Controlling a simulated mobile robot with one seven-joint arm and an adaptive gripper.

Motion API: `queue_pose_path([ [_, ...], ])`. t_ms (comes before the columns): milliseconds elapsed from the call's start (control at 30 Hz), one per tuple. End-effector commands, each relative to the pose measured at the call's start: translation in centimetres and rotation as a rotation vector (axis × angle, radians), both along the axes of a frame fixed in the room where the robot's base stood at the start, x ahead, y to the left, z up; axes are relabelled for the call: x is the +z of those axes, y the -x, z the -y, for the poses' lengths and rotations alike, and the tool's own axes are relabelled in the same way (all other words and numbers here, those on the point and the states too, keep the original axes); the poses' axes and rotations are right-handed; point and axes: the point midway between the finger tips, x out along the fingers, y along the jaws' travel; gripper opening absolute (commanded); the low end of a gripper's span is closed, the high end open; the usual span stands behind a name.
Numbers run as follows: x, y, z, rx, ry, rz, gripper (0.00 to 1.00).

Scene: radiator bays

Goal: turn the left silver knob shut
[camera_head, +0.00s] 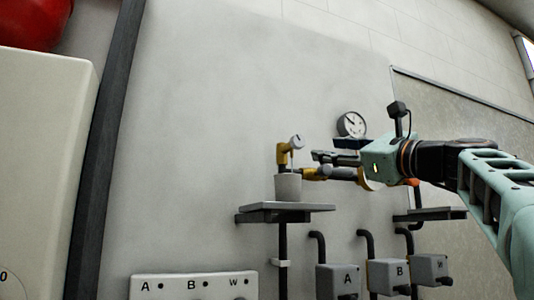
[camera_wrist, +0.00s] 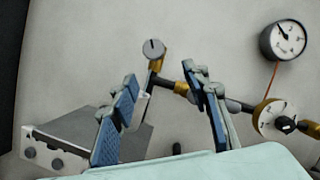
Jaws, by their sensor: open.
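The left silver knob (camera_head: 297,141) is a small round cap on top of a brass fitting in the head view. In the wrist view the knob (camera_wrist: 154,48) faces me with a dark mark near its top, just beyond and above the fingertips. My gripper (camera_head: 318,157) reaches in from the right, at the right of the brass fitting. Its two blue-padded fingers (camera_wrist: 160,76) are spread, with nothing held between them. The knob looks clear of both fingers. The left finger partly hides a pale cylinder below the fitting.
A grey cylinder (camera_head: 288,188) stands on a shelf (camera_head: 300,207) under the fitting. A brass pipe (camera_wrist: 166,83) runs right towards a round silver valve with a brass ring (camera_wrist: 264,115). A gauge (camera_head: 351,125) hangs beside my arm. The wall above is clear.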

Motion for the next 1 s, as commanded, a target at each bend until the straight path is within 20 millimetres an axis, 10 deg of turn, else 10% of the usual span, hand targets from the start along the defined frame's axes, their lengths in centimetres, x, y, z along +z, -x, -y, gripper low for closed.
queue_pose_path([
  [1000,4.7,-8.2,-6.2,0.027,-0.014,0.012,0.43],
])
